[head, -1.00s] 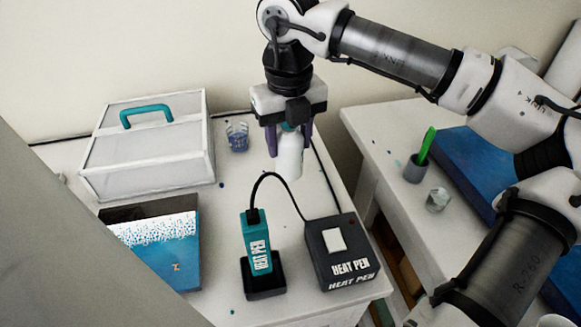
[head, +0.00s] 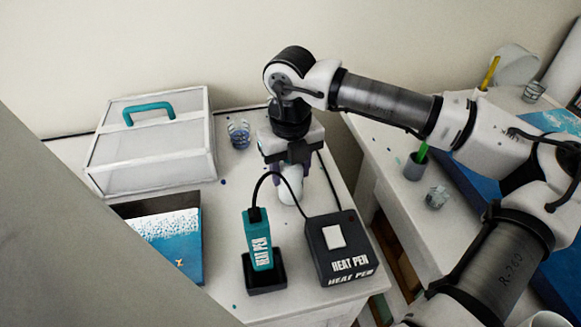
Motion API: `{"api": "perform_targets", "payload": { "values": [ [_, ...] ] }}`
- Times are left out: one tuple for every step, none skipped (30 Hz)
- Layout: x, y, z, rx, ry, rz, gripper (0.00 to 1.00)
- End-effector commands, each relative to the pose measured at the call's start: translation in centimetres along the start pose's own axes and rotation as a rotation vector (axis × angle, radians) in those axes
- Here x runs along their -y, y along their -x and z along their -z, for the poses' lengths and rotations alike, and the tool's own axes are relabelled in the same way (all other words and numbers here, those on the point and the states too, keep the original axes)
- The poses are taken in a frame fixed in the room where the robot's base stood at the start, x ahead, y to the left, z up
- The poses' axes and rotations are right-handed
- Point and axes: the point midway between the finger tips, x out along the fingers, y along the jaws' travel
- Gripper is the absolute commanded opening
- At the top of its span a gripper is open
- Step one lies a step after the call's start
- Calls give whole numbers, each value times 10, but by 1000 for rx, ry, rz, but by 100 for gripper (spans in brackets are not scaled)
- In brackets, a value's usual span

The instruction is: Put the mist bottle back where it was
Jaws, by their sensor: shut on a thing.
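The mist bottle (head: 290,188) is a small white bottle near the right edge of the white table (head: 225,215), behind the heat pen box. My gripper (head: 290,172) points down over it and is shut on its upper part. The bottle looks upright and low, close to the tabletop. I cannot tell whether its base touches the table, and its top is hidden by the gripper.
The heat pen (head: 258,240) stands in its black holder in front, its cable arching close to the bottle to the black heat pen box (head: 340,248). A glass (head: 239,134), a lidded clear box (head: 155,140) and a blue-white panel (head: 170,235) are left. A second table (head: 385,155) is right.

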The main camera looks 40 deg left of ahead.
Motion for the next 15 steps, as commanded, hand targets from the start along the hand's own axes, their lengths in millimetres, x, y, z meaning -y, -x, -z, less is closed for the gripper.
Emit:
{"api": "perform_targets", "payload": {
  "values": [
    [0, -3, 0, 1, 0, 0, 11],
    [0, -1, 0, 0, 0, 0, 50],
    [0, -1, 0, 0, 0, 0, 55],
    [0, -1, 0, 0, 0, 0, 59],
    [0, -1, 0, 0, 0, 0, 63],
    [0, -1, 0, 0, 0, 0, 67],
    [0, -1, 0, 0, 0, 0, 67],
    [0, -1, 0, 0, 0, 0, 67],
    [0, -1, 0, 0, 0, 0, 67],
    [0, -1, 0, 0, 0, 0, 67],
    [0, -1, 0, 0, 0, 0, 67],
    [0, -1, 0, 0, 0, 0, 67],
    [0, -1, 0, 0, 0, 0, 67],
    [0, 0, 0, 0, 0, 0, 67],
    [0, 0, 0, 0, 0, 0, 67]
  ]
}}
